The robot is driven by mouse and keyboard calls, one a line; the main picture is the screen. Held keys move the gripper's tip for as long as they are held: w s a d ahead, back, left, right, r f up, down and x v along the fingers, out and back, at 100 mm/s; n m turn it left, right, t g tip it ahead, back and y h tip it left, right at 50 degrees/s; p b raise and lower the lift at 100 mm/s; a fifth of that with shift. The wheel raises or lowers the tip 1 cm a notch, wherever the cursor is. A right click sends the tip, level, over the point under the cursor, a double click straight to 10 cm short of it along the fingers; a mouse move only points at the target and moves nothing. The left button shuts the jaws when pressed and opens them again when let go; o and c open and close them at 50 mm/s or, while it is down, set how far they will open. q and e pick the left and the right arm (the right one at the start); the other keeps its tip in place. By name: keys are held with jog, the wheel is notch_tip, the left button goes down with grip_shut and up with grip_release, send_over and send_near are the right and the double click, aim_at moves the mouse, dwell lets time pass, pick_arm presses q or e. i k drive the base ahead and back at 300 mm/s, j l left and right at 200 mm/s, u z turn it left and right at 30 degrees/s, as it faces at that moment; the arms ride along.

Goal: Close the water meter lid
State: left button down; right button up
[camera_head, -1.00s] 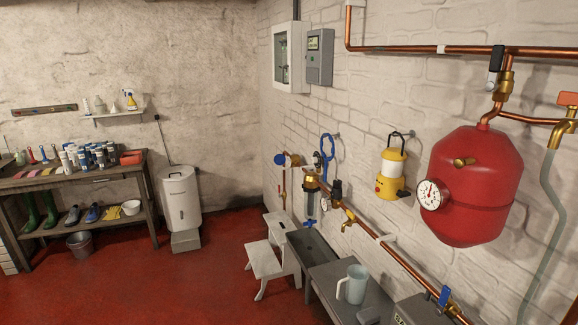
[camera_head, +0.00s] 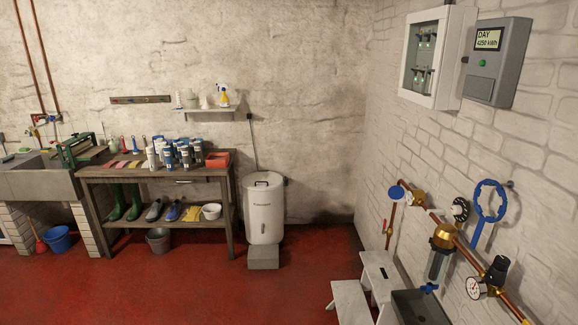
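A round blue disc (camera_head: 397,192) sits on the copper pipe at the right wall; it may be the water meter or its lid, but it is too small to tell whether a lid is open or shut. Right of it on the same pipe are a round dial (camera_head: 459,209), a brass and clear filter housing (camera_head: 440,250) and a pressure gauge (camera_head: 474,288). Neither of my grippers is in view.
A white step stool (camera_head: 352,301) and a grey trough (camera_head: 420,308) stand below the pipe. A blue ring wrench (camera_head: 488,205) hangs on the wall. A white container (camera_head: 264,210) and a loaded workbench (camera_head: 160,172) stand at the back. The red floor (camera_head: 220,292) is open in front.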

aim_at(396, 193)
jog(key=i+z, duration=0.2)
jog(key=i, duration=0.3)
jog(key=i+j+z, duration=0.2)
jog(key=i, duration=0.25)
jog(key=i+j+z, duration=0.2)
jog(key=i, duration=0.3)
